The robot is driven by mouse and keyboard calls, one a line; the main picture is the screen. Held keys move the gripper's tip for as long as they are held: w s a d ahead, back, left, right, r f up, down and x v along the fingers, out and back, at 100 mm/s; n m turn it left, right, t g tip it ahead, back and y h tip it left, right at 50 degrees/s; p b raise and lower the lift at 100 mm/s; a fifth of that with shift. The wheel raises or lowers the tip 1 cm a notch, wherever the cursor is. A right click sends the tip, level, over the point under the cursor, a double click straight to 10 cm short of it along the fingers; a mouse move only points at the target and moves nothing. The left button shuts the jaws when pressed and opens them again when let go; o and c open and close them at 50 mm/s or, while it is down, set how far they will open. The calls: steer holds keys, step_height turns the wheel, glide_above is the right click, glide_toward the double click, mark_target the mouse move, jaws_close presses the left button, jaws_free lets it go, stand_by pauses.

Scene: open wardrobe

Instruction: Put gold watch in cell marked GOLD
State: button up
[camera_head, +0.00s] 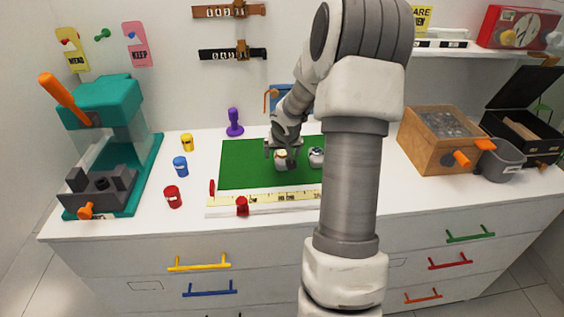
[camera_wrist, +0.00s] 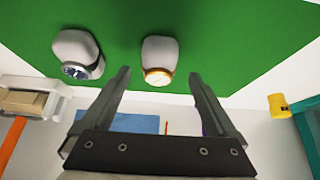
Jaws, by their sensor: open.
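The gold watch (camera_head: 282,162) sits on a white cushion on the green mat (camera_head: 240,170); its gold-rimmed face shows in the wrist view (camera_wrist: 157,78). A second watch, dark-faced with a silver rim (camera_head: 317,158), is on a similar white cushion to its right in the head view and to its left in the wrist view (camera_wrist: 80,66). My gripper (camera_head: 282,148) is open above the gold watch. In the wrist view its fingertips (camera_wrist: 157,76) lie either side of the gold watch's cushion, with gaps showing. I cannot make out a cell marked GOLD.
A yellow ruler-like strip (camera_head: 270,197) lies along the mat's front. Several small coloured pots (camera_head: 181,167) stand left, near a teal machine (camera_head: 105,100). A wooden box (camera_head: 425,146), a grey bin (camera_head: 500,161) and an open black case (camera_head: 535,136) stand right. My arm hides part of the counter.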

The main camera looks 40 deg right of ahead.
mark_target(282, 154)
steer(key=x, duration=0.3)
steer(key=shift+w+d+f+b, duration=0.1)
steer(key=shift+d+f+b, duration=0.1)
steer(key=shift+b, duration=0.1)
steer(key=c, duration=1.4)
jaws_close()
steer(key=shift+r, duration=0.2)
